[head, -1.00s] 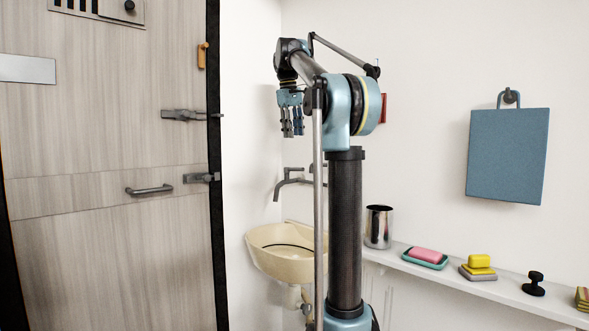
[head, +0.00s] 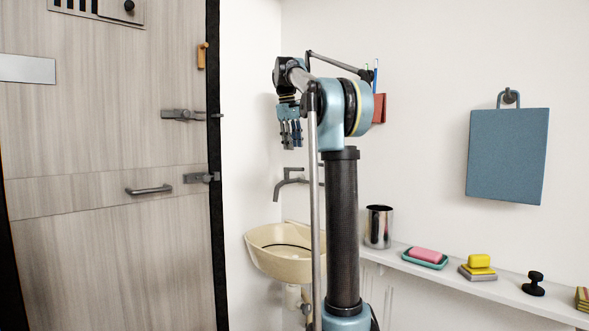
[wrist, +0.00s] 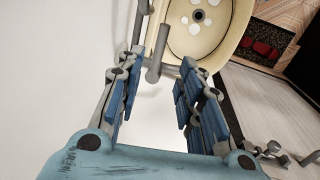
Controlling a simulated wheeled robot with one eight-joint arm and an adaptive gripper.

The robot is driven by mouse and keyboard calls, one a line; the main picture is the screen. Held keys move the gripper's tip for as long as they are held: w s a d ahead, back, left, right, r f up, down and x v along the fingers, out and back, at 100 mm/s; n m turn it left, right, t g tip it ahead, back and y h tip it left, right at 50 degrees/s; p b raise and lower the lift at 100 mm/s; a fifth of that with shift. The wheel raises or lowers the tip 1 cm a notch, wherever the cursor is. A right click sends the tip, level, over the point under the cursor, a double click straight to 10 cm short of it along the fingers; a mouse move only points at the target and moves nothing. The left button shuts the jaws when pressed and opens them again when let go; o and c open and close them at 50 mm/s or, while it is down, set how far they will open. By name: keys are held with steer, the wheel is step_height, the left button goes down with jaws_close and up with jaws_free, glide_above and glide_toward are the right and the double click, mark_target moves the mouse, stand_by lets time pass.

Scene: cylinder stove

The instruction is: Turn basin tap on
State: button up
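The grey basin tap (head: 291,183) is fixed to the white wall, with its spout reaching out over the cream basin (head: 262,262). A short grey lever (head: 293,171) sits on top of the tap; my arm hides its right part. My gripper (head: 290,142) hangs fingers down above the tap, apart from it. In the wrist view my gripper (wrist: 162,62) is open and empty. There the grey tap (wrist: 156,55) shows between and beyond the fingers, and the basin (wrist: 237,30) with its drain lies at the top.
A wooden door (head: 110,200) with grey handles stands on the left. A metal cup (head: 378,228), soap dishes (head: 424,262) and a black knob-like object (head: 534,284) stand on the shelf at right.

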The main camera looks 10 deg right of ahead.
mark_target(294, 170)
steer(key=f, duration=0.3)
steer(key=d+f, duration=0.1)
steer(key=f, duration=0.2)
steer(key=w+f, duration=0.1)
steer(key=f, duration=0.2)
steer(key=shift+d+f, duration=0.25)
